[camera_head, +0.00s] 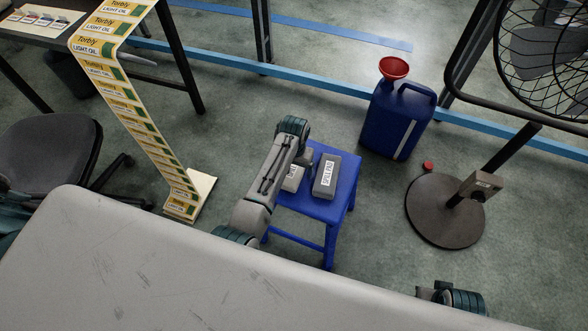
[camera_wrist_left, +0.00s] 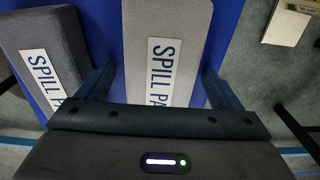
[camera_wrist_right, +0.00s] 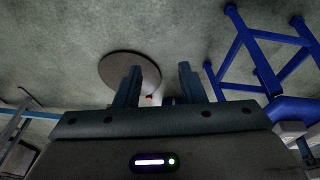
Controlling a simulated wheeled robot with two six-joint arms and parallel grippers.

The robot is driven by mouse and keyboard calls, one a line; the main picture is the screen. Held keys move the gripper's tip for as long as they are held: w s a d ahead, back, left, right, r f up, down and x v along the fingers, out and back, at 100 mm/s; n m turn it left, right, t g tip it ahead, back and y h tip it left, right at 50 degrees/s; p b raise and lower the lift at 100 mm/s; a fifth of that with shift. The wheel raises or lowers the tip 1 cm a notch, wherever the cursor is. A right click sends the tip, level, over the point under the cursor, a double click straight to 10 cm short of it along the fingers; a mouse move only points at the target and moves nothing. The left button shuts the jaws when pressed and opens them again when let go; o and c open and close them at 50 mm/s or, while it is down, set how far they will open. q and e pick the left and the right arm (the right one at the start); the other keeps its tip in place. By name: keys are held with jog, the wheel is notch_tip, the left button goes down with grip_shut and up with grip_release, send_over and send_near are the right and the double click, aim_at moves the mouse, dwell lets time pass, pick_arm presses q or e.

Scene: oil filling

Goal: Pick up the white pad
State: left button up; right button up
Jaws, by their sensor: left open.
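The white pad (camera_head: 292,179), a pale block with a "SPILL PA…" label, lies on the blue stool (camera_head: 342,190) in the head view, partly hidden by my left arm. It fills the middle of the left wrist view (camera_wrist_left: 170,35). My left gripper (camera_wrist_left: 157,76) is open, with one finger at each side of the white pad; I cannot tell whether they touch it. In the head view this gripper (camera_head: 303,160) is over the stool. My right gripper (camera_wrist_right: 158,80) is open and empty, its fingers apart, away from the stool.
A dark grey pad (camera_head: 327,176) lies close beside the white pad on the stool. A blue jug (camera_head: 392,122) with a red funnel (camera_head: 394,68) stands behind.

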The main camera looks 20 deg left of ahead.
pick_arm(q)
jog(key=c, duration=1.1)
jog(key=shift+r, duration=0.1)
